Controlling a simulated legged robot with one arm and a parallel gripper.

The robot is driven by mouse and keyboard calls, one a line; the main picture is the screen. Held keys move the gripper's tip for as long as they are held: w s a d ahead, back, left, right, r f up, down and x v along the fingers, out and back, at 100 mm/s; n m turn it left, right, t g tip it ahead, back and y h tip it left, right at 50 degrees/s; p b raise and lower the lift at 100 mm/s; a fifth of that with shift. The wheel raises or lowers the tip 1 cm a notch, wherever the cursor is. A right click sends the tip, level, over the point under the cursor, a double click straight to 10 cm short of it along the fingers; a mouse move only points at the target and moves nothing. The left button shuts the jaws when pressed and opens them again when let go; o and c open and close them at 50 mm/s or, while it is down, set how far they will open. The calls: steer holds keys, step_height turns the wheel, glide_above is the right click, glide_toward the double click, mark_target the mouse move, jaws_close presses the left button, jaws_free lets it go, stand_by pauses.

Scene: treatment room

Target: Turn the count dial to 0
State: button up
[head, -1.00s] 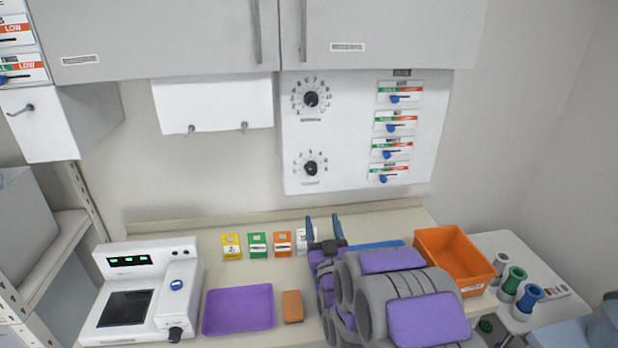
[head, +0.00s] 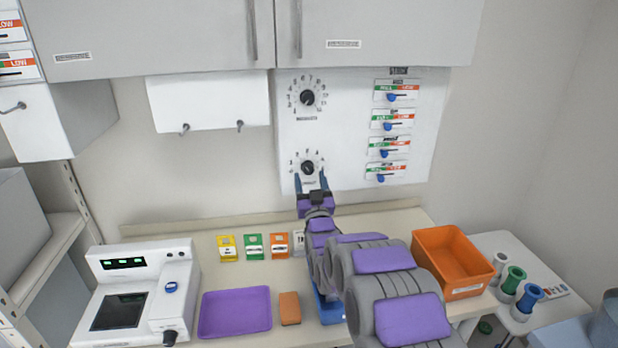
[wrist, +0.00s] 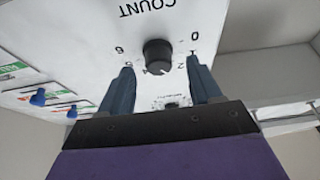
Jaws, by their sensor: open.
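The count dial (head: 308,168) is a round black knob with numbers around it, low on the white wall panel. In the wrist view the count dial (wrist: 158,54) appears upside down, under the word COUNT. The 0 and 1 are at its right, with 2 lower right. I cannot clearly tell where its pointer stands. My gripper (head: 310,176) is raised just in front of it, with blue fingers spread. In the wrist view my gripper (wrist: 159,76) has one finger either side of the knob; no contact shows.
A larger dial (head: 308,98) sits above on the same white panel (head: 345,125). Several blue-knobbed sliders (head: 391,97) are at its right. Below, the counter holds a purple tray (head: 236,313), small coloured boxes, an orange bin (head: 450,262) and a white device (head: 140,297).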

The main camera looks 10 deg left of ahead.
steer(key=shift+x, duration=1.05)
steer(key=shift+c, duration=0.4)
steer(key=c, duration=1)
steer(key=shift+o, duration=0.2)
steer(key=shift+d+n, duration=0.1)
steer(key=shift+n, duration=0.2)
